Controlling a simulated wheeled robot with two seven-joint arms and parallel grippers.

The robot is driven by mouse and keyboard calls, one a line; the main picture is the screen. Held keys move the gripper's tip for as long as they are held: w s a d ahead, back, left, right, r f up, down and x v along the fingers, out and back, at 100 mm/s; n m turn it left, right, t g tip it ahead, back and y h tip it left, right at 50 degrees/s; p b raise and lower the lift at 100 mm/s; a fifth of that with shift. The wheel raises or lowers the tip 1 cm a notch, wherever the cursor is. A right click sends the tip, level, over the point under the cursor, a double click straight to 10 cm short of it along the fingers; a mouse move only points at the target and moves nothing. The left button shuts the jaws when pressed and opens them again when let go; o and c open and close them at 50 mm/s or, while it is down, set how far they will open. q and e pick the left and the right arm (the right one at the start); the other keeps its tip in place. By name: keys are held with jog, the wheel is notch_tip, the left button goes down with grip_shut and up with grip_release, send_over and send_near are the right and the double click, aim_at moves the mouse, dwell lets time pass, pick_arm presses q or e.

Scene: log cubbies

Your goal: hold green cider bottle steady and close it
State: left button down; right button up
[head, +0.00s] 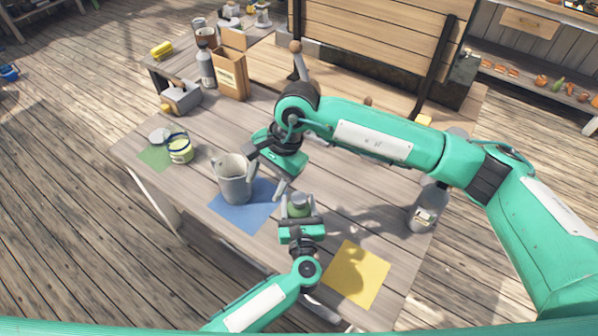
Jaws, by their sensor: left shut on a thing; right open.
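My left gripper (300,217) is near the front edge of the table. It is shut on a small green item with a greyish top, which looks like the green cider bottle (298,209). The gripper hides its lower part, and I cannot tell whether a cap is on it. My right gripper (267,177) is open above the table, just behind and left of the bottle, with its fingers pointing down. It is apart from the bottle, and I see nothing between its fingers.
A grey metal pitcher (234,183) stands on a blue mat (238,218) close left of both grippers. A yellow mat (357,274) lies front right. A grey bottle (427,208) stands right, under my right arm. A yellow-green tin (180,150) and a brown box (229,78) are left.

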aim_at(299, 197)
jog(key=w+d+n+h, duration=0.1)
jog(key=d, duration=0.1)
jog(key=w+d+f+n+t+h, duration=0.1)
jog(key=d, duration=0.1)
jog(key=w+d+n+h, duration=0.1)
jog(key=d+n+h, duration=0.1)
jog(key=d, duration=0.1)
jog(key=shift+w+f+t, duration=0.1)
jog(key=shift+f+t, duration=0.05)
jog(key=shift+t, duration=0.25)
jog(key=shift+f, duration=4.05)
jog(key=c, duration=1)
